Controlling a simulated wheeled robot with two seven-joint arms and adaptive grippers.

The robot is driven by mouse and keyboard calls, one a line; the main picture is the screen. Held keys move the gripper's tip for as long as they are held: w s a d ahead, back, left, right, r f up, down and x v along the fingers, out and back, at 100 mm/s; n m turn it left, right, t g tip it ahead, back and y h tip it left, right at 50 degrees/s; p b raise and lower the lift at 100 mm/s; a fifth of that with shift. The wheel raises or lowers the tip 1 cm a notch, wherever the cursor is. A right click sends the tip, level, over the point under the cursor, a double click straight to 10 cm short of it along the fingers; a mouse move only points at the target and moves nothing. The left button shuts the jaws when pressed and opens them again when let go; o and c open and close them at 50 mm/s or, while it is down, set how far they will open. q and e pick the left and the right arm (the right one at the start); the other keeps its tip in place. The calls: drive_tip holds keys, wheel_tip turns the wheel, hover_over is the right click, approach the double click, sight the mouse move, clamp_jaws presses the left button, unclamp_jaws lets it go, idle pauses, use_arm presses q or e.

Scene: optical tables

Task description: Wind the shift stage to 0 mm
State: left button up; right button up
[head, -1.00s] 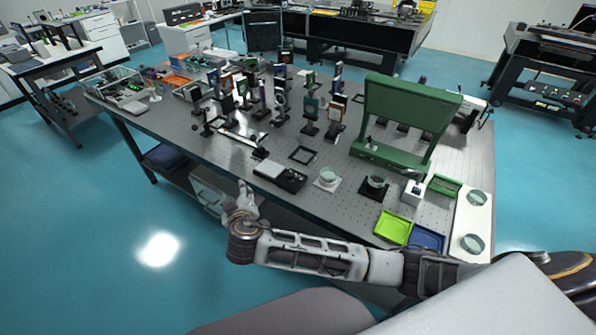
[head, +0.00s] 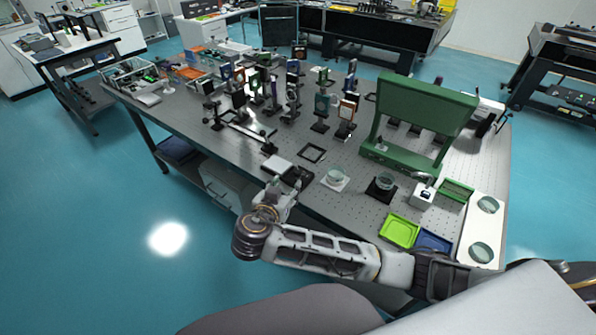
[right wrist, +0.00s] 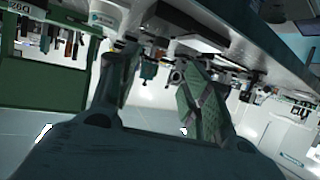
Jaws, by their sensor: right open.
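I cannot tell for certain which thing is the shift stage. A long low rail with dark end pieces (head: 242,130) lies near the table's front edge in the head view. A low dark unit with a light grey top (head: 278,165) sits to its right at the edge. My right gripper (head: 287,188) is at the front edge, just below that unit in the picture, partly hidden by its own wrist. In the right wrist view my right gripper (right wrist: 158,88) has its two fingers spread with nothing between them. No scale reading is legible. My left gripper is not in view.
The perforated optical table (head: 330,215) carries several upright optic mounts (head: 293,95) behind the rail. A black square frame (head: 312,153), a lens on a white plate (head: 336,178) and a green gantry (head: 425,105) stand to the right. A lime tray (head: 399,231) is front right.

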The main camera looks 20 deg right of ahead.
sight(298, 171)
drive_tip(key=shift+w, duration=0.1)
drive_tip(key=p+x, duration=0.1)
drive_tip(key=x, duration=1.1)
drive_tip(key=shift+r, duration=0.1)
drive_tip(key=shift+w+d+f, duration=0.25)
drive_tip(key=shift+w+d, duration=0.1)
drive_tip(key=shift+w, duration=0.15)
drive_tip(key=shift+w+d+f, duration=0.1)
drive_tip(key=shift+w, duration=0.05)
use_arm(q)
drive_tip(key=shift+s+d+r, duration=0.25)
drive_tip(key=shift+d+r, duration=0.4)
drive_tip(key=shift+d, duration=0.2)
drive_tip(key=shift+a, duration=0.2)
